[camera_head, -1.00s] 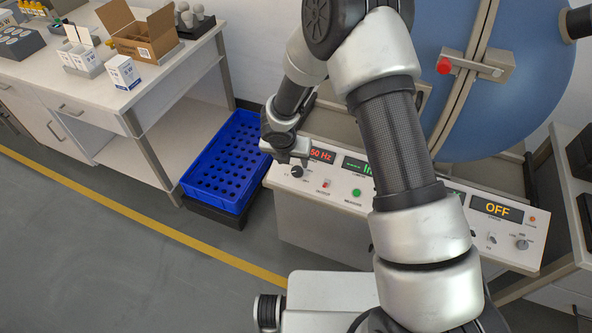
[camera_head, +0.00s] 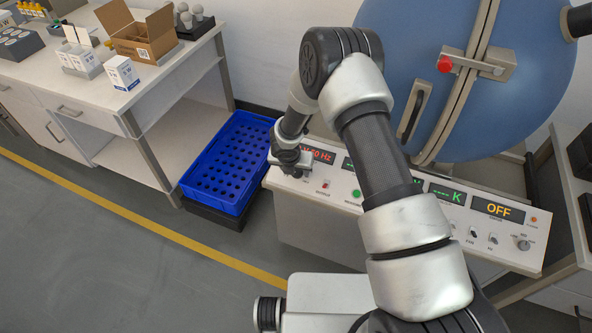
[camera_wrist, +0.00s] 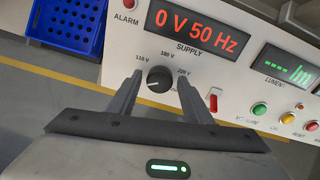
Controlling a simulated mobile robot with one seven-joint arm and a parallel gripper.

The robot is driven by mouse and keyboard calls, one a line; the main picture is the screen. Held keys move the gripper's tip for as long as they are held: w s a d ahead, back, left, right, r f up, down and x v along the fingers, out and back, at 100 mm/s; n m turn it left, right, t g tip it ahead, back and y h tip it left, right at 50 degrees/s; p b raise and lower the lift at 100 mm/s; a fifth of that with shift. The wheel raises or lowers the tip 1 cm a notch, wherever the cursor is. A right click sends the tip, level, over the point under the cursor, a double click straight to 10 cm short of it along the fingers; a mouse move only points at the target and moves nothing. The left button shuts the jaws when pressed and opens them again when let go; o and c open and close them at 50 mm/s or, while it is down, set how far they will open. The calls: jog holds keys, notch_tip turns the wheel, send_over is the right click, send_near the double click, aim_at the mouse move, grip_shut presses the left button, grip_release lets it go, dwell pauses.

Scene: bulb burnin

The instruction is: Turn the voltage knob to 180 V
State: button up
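The black voltage knob (camera_wrist: 159,79) sits on the white control panel (camera_wrist: 232,100), with the labels 110 V, 180 V and 220 V around it. A pale mark shows on the knob's left part, but I cannot tell exactly which label it points at. The supply display (camera_wrist: 198,29) above it reads 0 V 50 Hz in red. My gripper (camera_wrist: 160,77) is open, with one finger on each side of the knob and visible gaps. In the head view my gripper (camera_head: 290,165) is at the panel's left end and hides the knob.
A red switch (camera_wrist: 214,103) and a green button (camera_wrist: 259,110) lie right of the knob. A lumen display (camera_wrist: 290,67) is further right. A blue crate (camera_head: 225,160) stands left of the panel. The blue sphere (camera_head: 500,80) rises behind it. The status display (camera_head: 497,210) reads OFF.

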jog(key=c, duration=0.8)
jog(key=shift+f+m+b, duration=0.15)
jog(key=shift+m+b, duration=0.15)
jog(key=shift+b, duration=0.2)
